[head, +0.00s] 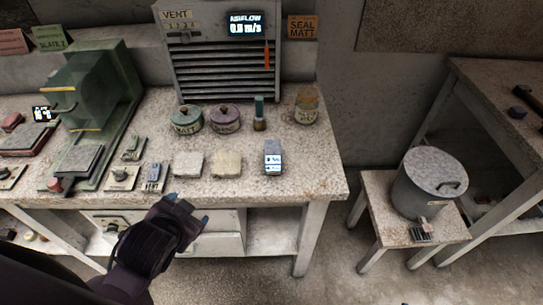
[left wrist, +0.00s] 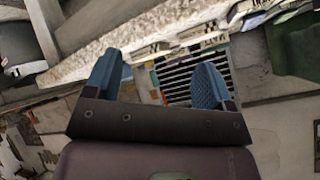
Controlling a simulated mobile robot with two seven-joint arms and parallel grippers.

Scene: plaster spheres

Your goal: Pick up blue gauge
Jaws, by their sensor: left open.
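A small upright block-shaped device (head: 273,157) with a lit blue-white display stands near the front of the stone bench, right of two pale square tiles; it looks like the blue gauge. A smaller bluish-grey device (head: 153,178) lies at the bench's front edge, left of the tiles. My left gripper (head: 188,208) is in front of the bench, below the tiles, apart from both devices. Its blue fingers are spread with nothing between them in the left wrist view (left wrist: 157,80). Neither device can be made out clearly there. My right gripper is not in view.
The bench (head: 320,178) also holds a green lidded pot (head: 188,119), a purple lidded pot (head: 226,118), a jar (head: 306,106) and a green machine (head: 95,85). A vent unit (head: 222,75) stands behind. A metal pot (head: 428,185) sits on a stool at right.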

